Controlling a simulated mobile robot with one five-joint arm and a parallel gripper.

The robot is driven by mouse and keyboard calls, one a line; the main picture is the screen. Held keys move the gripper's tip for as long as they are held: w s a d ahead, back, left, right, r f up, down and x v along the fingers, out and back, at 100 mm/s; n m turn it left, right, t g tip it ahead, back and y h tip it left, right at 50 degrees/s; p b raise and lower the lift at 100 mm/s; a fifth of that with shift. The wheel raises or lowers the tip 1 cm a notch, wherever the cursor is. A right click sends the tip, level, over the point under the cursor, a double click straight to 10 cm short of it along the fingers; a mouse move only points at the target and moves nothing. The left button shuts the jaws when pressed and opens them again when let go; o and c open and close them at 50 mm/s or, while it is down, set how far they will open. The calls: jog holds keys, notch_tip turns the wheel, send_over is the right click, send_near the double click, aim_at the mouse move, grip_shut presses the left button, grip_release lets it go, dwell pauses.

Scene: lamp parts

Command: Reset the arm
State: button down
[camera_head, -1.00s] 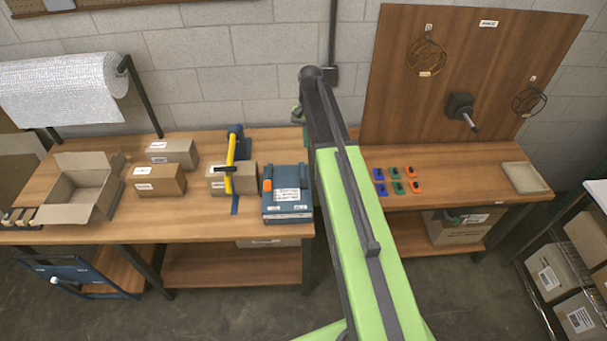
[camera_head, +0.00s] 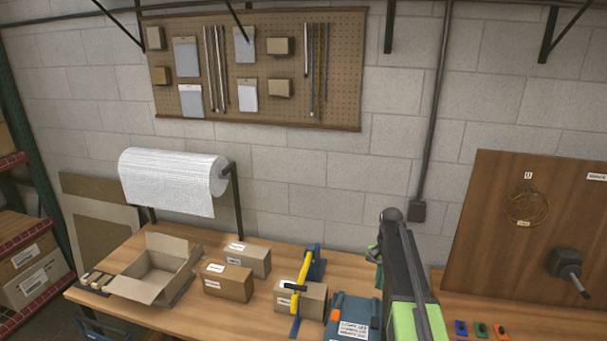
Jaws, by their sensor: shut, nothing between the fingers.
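My arm (camera_head: 408,285) rises from the lower right of the view, with a green link and a dark joint at its top. My gripper cannot be made out; the far end of the arm is hidden behind its own links. A small green and dark part of mine shows just left of the upper joint. The arm stands in front of the workbench (camera_head: 135,255), between a blue box (camera_head: 352,318) and the wooden panel (camera_head: 490,215).
An open carton (camera_head: 155,275), closed boxes (camera_head: 228,283) and a yellow-handled tool (camera_head: 304,268) stand on the bench. A wrap roll (camera_head: 170,180) is behind. The panel bears a wire ring (camera_head: 526,208) and a dark fitting (camera_head: 566,262). Small coloured parts (camera_head: 480,329) lie at lower right.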

jog(key=s+a+f+n+b, duration=0.1)
jog(key=s+a+f+b, duration=0.1)
jog(key=a+f+b, duration=0.3)
jog(key=s+a+f+b, duration=0.1)
jog(key=s+f+b, duration=0.1)
jog(key=f+b, duration=0.35)
jog(key=s+a+f+n+t+b, duration=0.1)
jog(key=s+a+f+n+b, duration=0.4)
jog(key=s+a+f+b, duration=0.3)
jog(key=s+f, duration=0.3)
jog(key=s, duration=0.3)
jog(key=shift+s+f+n+h, duration=0.15)
jog(key=shift+f+n+h, duration=0.15)
jog(key=shift+f+n, duration=0.1)
jog(key=shift+d, duration=0.1)
